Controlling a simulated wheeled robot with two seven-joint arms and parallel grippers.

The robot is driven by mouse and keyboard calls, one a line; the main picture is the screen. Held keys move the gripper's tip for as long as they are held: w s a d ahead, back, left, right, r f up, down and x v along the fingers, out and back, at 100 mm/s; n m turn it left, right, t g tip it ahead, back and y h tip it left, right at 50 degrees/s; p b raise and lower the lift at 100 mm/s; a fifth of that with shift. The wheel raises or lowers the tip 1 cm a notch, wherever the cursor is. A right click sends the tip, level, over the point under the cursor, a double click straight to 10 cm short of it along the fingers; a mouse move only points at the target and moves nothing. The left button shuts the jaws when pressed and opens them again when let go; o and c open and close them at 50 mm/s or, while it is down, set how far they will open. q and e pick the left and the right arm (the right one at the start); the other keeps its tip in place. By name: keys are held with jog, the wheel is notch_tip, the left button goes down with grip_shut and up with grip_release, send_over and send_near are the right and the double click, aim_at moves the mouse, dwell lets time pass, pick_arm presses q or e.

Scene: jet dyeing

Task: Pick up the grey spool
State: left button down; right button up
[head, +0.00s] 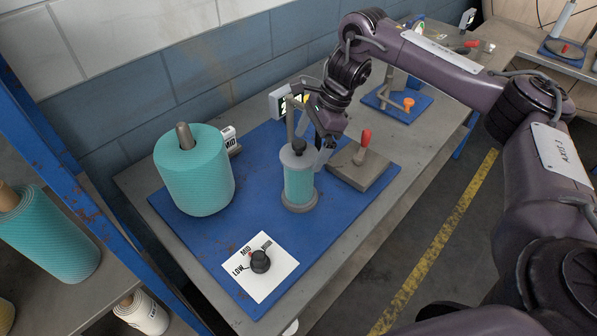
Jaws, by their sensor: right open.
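My right gripper (307,147) is at the spool's top, coming from above and behind. Its jaws are open, with one finger on each side of the knob as seen here. I cannot tell whether they touch the spool. My left gripper is out of view.
A large teal yarn cone (195,170) stands left of the spool. A dial plate (261,267) lies in front, and a red-handled lever on a base (363,172) is close on the right. A blue rack with yarn cones is at far left.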

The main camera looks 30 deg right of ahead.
aim_at(299, 156)
jog(key=shift+a+f+p, duration=0.6)
jog(key=shift+a+f, duration=0.05)
jog(key=shift+a, duration=0.05)
jog(key=shift+w+a+f+p, duration=0.25)
jog(key=shift+f, duration=0.4)
jog(key=shift+w+a+f+p, duration=0.2)
jog(key=shift+a+f+p, duration=0.05)
jog(key=shift+f, duration=0.6)
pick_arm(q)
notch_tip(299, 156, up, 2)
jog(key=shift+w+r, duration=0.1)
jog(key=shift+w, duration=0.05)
pick_arm(e)
jog(key=c, duration=1.3)
